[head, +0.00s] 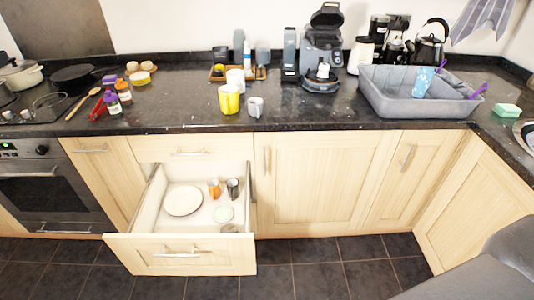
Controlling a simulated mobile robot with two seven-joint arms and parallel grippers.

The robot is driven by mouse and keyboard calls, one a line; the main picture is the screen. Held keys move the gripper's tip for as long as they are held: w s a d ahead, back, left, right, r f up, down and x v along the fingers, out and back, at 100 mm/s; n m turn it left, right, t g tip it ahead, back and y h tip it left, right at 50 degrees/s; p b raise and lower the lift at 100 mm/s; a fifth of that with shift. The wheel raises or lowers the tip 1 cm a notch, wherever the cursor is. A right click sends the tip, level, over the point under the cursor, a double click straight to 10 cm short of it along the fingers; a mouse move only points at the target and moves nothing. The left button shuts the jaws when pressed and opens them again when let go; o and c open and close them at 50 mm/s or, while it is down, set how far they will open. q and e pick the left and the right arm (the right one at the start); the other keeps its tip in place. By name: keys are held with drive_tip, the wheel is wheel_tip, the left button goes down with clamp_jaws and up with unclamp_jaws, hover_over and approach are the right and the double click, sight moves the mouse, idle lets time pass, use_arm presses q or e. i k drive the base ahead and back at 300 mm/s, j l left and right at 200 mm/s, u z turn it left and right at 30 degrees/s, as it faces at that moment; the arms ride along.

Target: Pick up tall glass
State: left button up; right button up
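A tall, light-blue patterned cup or glass (422,82) leans inside the grey basin (400,106) on the right of the counter. It is the item that looks most like a tall glass, but its material is hard to tell. Its lower end is partly hidden by the basin's wall. Neither of my grippers shows in the head view, and nothing is touching the glass.
A drawer (180,254) stands open, holding a plate (183,201) and cups. A yellow mug (229,99) and grey mug (256,106) stand mid-counter. A coffee machine (322,48) and kettle (430,45) stand behind. The counter front before the basin is clear.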

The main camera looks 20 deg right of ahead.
sight(399, 69)
drive_tip(key=z, duration=1)
